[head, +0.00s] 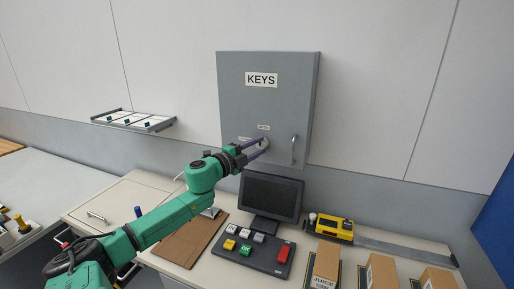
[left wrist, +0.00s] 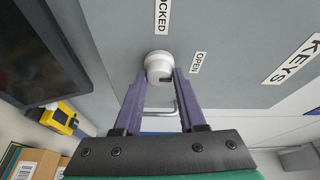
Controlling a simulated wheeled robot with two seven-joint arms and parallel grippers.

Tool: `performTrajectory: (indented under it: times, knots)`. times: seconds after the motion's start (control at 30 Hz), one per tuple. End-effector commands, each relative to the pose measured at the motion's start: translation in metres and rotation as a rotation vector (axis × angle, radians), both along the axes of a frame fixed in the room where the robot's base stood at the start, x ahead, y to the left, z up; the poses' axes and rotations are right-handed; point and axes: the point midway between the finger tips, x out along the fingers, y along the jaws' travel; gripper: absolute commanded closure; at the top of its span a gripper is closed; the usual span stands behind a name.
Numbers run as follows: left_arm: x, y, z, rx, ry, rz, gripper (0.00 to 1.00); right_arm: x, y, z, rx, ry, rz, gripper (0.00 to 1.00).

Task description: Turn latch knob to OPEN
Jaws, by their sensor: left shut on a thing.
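A grey key cabinet (head: 290,90) with a KEYS sign hangs on the wall. A round white latch knob (left wrist: 157,62) sits on its door, with a LOCKED label (left wrist: 162,14) and an OPEN label (left wrist: 197,62) beside it. In the head view the OPEN label (head: 263,127) is just above the knob, which is partly hidden by my fingers. My left gripper (head: 258,147) reaches up to the door; its purple fingers (left wrist: 161,78) are shut on the knob, one on each side. Which label the knob points to I cannot tell. My right gripper is not in view.
A door handle (head: 294,149) stands out right of the knob. Below are a monitor (head: 271,195), a button panel (head: 240,254), a brown clipboard (head: 184,247), a yellow device (head: 334,228) and cardboard boxes (head: 326,264). A wall tray (head: 133,120) is at left.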

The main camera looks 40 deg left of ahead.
Motion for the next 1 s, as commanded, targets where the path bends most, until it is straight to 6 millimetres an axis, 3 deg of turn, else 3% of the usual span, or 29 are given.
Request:
performTrajectory:
  times: [0.03,0.1,0.57,0.77,1.0]
  knots:
    - [0.000,0.002,0.005,0.002,-0.008,0.006,0.49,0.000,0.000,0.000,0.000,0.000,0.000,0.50]
    - [0.000,0.002,0.005,0.001,-0.007,0.005,0.31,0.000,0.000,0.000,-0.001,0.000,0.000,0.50]
    - [-0.007,0.001,-0.001,-0.002,-0.001,0.001,0.31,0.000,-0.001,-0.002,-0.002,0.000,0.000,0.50]
    - [-0.028,0.002,-0.004,-0.001,0.003,0.002,0.31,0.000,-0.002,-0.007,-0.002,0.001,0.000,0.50]
    - [-0.073,0.005,-0.004,-0.005,0.002,0.004,0.31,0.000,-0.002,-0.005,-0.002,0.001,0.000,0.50]
